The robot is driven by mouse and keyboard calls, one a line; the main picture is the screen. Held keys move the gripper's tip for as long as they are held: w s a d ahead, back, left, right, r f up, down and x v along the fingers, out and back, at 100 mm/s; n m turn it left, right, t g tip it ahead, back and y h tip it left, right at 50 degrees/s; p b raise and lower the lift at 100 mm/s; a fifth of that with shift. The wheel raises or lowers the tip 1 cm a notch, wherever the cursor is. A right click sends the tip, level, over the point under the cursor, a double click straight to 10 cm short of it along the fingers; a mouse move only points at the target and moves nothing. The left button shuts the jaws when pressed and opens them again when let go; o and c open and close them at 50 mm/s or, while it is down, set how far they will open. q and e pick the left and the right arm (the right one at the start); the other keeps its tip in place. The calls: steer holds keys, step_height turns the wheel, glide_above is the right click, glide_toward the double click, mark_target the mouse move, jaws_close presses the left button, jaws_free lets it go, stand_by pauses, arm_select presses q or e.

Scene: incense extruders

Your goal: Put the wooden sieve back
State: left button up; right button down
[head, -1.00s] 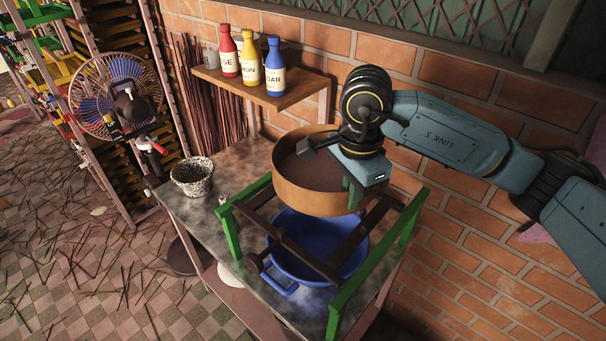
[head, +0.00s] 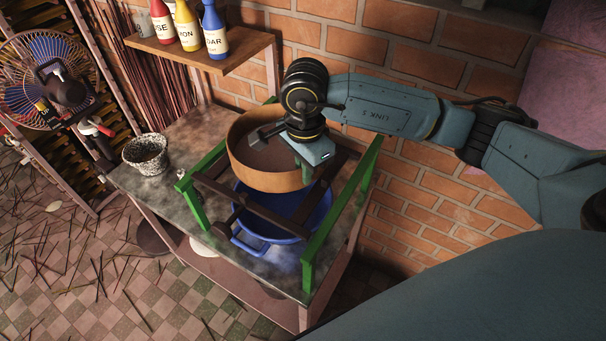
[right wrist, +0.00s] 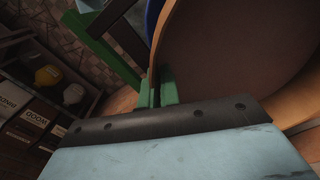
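The wooden sieve (head: 275,181) is a round, light-brown hoop with a dark mesh. It is over the back part of a rack with green side rails (head: 335,226) and dark crossbars; I cannot tell whether it touches them. A blue basin (head: 270,228) sits under the rack. My right gripper (head: 304,171) is at the sieve's right rim, its green fingers closed on the rim. In the right wrist view the fingers (right wrist: 160,90) meet the rim of the sieve (right wrist: 235,45), which fills the upper right. My left gripper is not in view.
The grey table (head: 150,187) holds a speckled pot (head: 146,154) left of the rack. A wall shelf (head: 215,62) above carries red, yellow and blue bottles. A brick wall (head: 430,180) stands close behind and right. A fan (head: 50,80) is at far left.

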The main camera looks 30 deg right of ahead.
step_height(320, 180, down, 2)
steer(key=shift+s+f, duration=0.15)
steer(key=shift+f, duration=0.3)
steer(key=c, duration=1.6)
jaws_free()
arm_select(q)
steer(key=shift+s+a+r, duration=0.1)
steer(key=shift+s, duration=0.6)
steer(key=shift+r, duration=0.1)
